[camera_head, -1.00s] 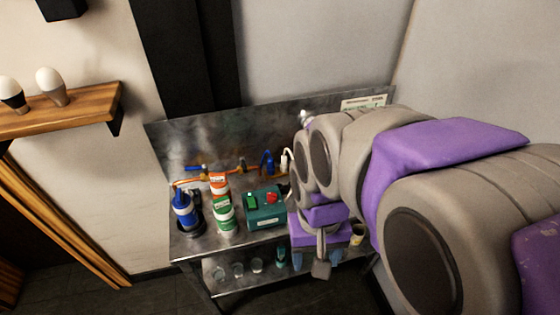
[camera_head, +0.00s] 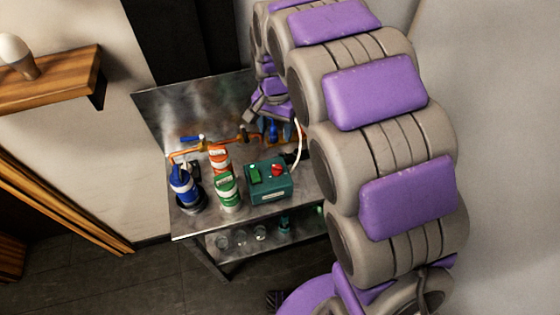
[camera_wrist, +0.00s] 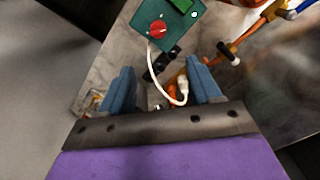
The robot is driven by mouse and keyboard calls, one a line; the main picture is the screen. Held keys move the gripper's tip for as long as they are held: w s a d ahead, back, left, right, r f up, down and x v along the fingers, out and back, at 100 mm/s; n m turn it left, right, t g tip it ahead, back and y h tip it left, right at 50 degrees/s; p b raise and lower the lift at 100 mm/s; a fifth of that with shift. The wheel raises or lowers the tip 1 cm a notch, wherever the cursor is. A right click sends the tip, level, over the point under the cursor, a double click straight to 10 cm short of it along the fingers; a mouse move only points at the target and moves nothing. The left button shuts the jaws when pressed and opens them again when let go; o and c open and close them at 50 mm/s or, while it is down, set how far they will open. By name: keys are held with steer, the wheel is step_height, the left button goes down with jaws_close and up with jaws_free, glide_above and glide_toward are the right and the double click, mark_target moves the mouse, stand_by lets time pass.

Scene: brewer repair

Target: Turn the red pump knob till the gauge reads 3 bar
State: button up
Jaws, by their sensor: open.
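The red knob (camera_head: 277,169) sits on top of a teal pump box (camera_head: 272,193), beside a green switch (camera_head: 254,175). In the wrist view the red knob (camera_wrist: 157,30) and the teal box (camera_wrist: 170,44) show at the top, beyond my fingertips. My gripper (camera_wrist: 159,68) is open, its two blue fingers apart, with nothing held between them. In the head view my arm's end is behind the box, over the back of the bench; its fingers are hard to make out. I cannot make out a gauge face or reading.
The metal bench (camera_head: 225,221) also holds a blue bottle (camera_head: 183,185), stacked orange and green-labelled cans (camera_head: 228,187), and copper pipes (camera_head: 207,144) along the back. A white cable (camera_wrist: 157,67) runs from the box past my fingers. Glasses stand on the lower shelf.

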mark_target(277, 166)
step_height(277, 166, down, 17)
steer(key=b, duration=0.2)
steer(key=shift+s+b, duration=0.1)
steer(key=shift+b, duration=0.3)
steer(key=shift+c, duration=0.3)
steer(key=shift+d, duration=0.1)
steer(key=c, duration=1)
steer(key=shift+r+n+p, duration=0.25)
steer(key=shift+n+p, duration=0.7)
steer(key=shift+n, duration=0.05)
steer(key=n+p, duration=0.1)
steer(key=n, duration=0.2)
steer(key=shift+f+p, duration=0.2)
steer(key=shift+p, duration=0.1)
